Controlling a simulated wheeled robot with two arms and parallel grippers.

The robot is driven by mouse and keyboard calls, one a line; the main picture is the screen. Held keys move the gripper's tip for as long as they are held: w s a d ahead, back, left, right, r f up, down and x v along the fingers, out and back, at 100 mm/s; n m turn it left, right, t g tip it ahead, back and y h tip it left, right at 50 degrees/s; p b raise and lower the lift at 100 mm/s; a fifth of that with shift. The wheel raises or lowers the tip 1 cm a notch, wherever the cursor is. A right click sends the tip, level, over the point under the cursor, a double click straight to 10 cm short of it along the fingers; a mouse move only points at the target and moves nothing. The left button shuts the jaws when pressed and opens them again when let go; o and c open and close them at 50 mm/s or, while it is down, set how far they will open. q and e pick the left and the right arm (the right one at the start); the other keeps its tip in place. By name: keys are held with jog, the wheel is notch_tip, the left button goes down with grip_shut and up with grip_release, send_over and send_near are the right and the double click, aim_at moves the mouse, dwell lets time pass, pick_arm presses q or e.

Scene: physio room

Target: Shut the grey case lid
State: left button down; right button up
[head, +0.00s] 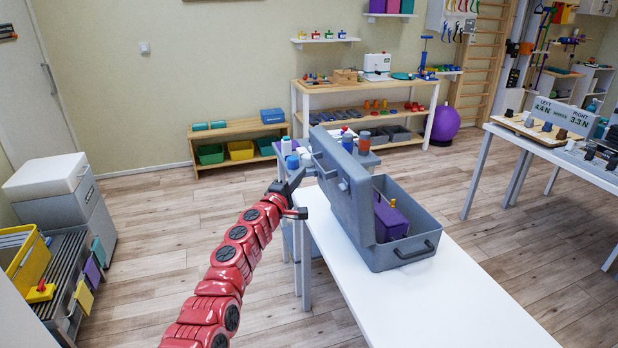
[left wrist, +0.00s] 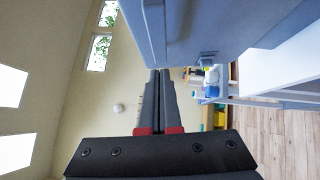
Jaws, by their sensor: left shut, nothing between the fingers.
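The grey case (head: 408,252) stands on the white table, its handle facing front right. Its lid (head: 342,190) is raised, standing up steeply on the case's left side. A purple block-like thing (head: 391,219) sits inside, partly hidden by the lid. My left gripper (head: 301,181) is shut and empty, just left of the lid's outer side. In the left wrist view the shut fingers (left wrist: 160,95) point ahead, with the grey lid (left wrist: 220,28) close beside them. I cannot tell whether they touch it. My right gripper is not in view.
The white table (head: 440,300) is bare in front of the case. A small cart with bottles (head: 348,141) stands behind the lid. A second table (head: 560,150) with several items is at the right. The floor between is clear.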

aim_at(316, 164)
pick_arm(q)
jog(key=shift+w+d+r, duration=0.15)
jog(key=shift+w+d, duration=0.05)
jog(key=shift+d, duration=0.5)
jog(key=shift+w+d+r, duration=0.15)
jog(key=shift+d, duration=0.5)
jog(key=shift+d+r, duration=0.15)
